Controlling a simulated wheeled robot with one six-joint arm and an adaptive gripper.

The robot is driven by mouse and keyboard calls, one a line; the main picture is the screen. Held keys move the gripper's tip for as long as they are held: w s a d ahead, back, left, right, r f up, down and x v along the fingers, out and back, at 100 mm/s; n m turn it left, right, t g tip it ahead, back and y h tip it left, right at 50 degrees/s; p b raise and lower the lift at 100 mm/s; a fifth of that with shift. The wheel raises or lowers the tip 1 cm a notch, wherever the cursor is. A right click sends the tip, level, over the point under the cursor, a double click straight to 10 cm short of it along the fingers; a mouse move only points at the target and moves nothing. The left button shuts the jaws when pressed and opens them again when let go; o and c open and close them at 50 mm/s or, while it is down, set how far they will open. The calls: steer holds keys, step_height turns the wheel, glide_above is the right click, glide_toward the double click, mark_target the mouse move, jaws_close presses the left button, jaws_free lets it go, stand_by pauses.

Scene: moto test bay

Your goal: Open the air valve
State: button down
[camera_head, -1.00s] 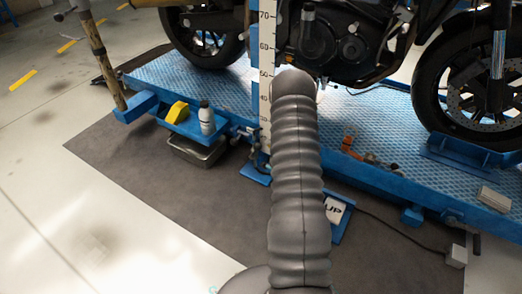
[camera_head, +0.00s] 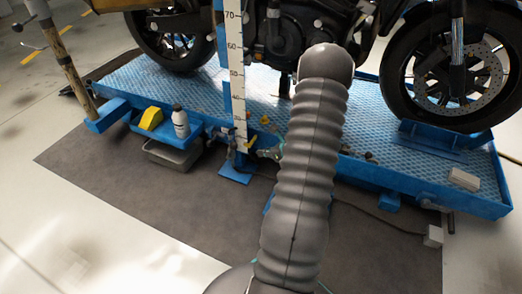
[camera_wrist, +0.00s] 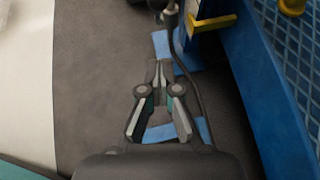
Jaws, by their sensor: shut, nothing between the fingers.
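A yellow lever (camera_head: 250,143), which looks like the air valve's handle, sits at the front edge of the blue lift, by the foot of the white measuring scale. In the wrist view the yellow lever (camera_wrist: 213,23) lies roughly crosswise near the top, against a blue bracket. The valve body is not clearly seen. My gripper (camera_wrist: 160,68) is shut and empty, its tips below and left of the lever and apart from it in the picture. In the head view my gripper (camera_head: 268,153) shows partly, just right of the lever; my arm hides the rest.
A dark hose (camera_wrist: 183,65) runs down just right of my fingertips. The blue lift deck (camera_wrist: 270,75) fills the right side. A yellow knob (camera_head: 265,119) stands on the deck. A white bottle (camera_head: 180,122) and yellow block (camera_head: 150,118) sit left. Grey mat (camera_head: 110,165) is clear at left.

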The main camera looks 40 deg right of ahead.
steer(key=w+r+x, duration=0.1)
steer(key=r+x, duration=0.1)
steer(key=x, duration=0.8)
steer(key=shift+w+a, duration=0.2)
steer(key=shift+w, duration=0.3)
steer(key=shift+f, duration=0.1)
